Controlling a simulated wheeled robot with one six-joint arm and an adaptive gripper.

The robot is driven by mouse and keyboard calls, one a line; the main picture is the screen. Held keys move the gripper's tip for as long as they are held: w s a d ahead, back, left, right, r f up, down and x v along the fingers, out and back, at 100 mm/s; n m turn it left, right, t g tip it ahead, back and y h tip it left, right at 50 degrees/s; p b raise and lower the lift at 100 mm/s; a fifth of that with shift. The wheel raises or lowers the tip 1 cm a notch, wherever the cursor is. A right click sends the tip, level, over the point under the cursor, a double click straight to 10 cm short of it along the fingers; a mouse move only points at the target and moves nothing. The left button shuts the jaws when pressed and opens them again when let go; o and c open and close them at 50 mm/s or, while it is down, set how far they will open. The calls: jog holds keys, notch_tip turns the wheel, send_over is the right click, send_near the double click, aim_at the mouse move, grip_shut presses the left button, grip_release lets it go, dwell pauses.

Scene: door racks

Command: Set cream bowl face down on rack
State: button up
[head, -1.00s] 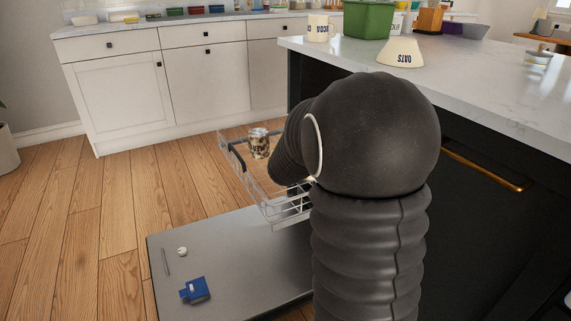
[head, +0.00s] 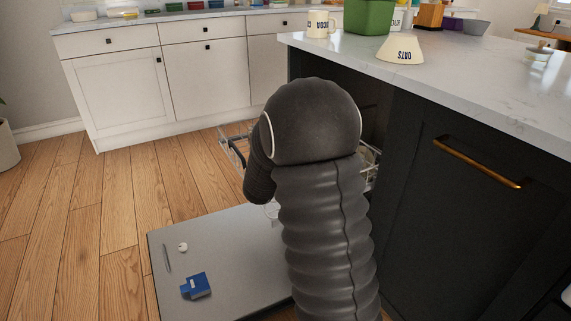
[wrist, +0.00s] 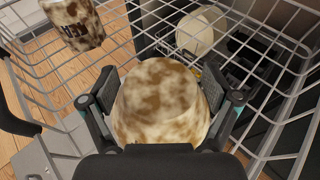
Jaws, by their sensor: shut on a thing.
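In the wrist view my gripper (wrist: 162,98) is shut on a cream bowl (wrist: 160,92) covered in brown stains. The bowl sits between the two fingers, above or within the wire rack (wrist: 120,42); I cannot tell whether it touches the wires. Its narrower end is toward the top of the picture and its wider part is nearer the wrist, partly hidden. In the head view the rack (head: 233,150) is pulled out over the open door, and my arm hides the gripper and the held bowl.
A stained mug (wrist: 74,22) stands in the rack at upper left. A pale rounded dish (wrist: 201,30) shows beyond the wires. The open door (head: 215,240) bears a blue item (head: 196,286). A cream OATS bowl (head: 401,50) is on the counter (head: 480,75).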

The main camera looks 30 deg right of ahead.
jog(key=o, duration=1.5)
jog(key=shift+f, duration=0.1)
